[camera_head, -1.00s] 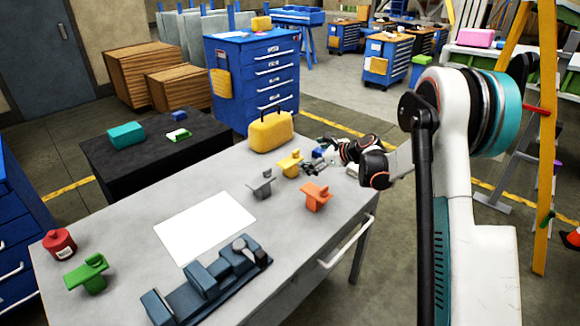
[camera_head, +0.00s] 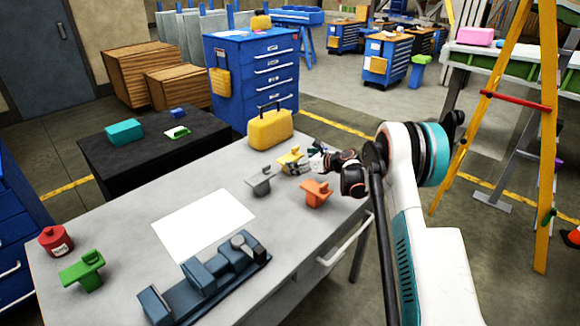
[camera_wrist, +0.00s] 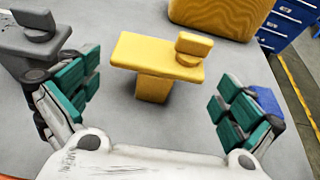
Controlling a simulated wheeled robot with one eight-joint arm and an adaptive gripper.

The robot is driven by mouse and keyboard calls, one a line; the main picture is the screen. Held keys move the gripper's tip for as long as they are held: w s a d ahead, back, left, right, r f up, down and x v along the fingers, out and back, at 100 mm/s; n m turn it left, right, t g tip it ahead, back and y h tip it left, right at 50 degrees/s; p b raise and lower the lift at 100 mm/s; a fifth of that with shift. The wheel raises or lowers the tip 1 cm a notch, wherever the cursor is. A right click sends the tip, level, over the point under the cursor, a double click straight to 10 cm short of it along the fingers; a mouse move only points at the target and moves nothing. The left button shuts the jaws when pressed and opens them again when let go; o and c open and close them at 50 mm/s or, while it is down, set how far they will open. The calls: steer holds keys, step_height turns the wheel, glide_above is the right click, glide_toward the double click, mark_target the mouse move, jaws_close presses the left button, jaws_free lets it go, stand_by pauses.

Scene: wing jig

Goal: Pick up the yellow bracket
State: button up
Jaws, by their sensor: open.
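The yellow bracket (camera_head: 290,157) stands upright on the grey table, between the grey bracket and the yellow case. In the wrist view the yellow bracket (camera_wrist: 155,62) shows a flat top plate with a small raised tab at its right and a block below. My gripper (camera_head: 299,167) is at the bracket in the head view, partly overlapping it. In the wrist view my gripper (camera_wrist: 156,98) is open, with teal-padded fingers spread left and right of the bracket. No contact between fingers and bracket shows; the gap between them is empty apart from the bracket ahead.
A grey bracket (camera_head: 260,181) and an orange bracket (camera_head: 316,193) stand close by on the table (camera_head: 125,230). A yellow case (camera_head: 270,130) stands just behind. A blue item (camera_wrist: 265,100) lies beside the right finger. White sheet (camera_head: 203,222) and blue fixture (camera_head: 208,278) are nearer.

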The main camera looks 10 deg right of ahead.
mark_target(294, 159)
steer(key=shift+r+b+x, duration=0.2)
steer(key=shift+b+x, duration=1.05)
steer(key=shift+x, duration=1.55)
steer(key=shift+r, duration=0.1)
steer(key=shift+a, duration=0.1)
steer(key=c, duration=1)
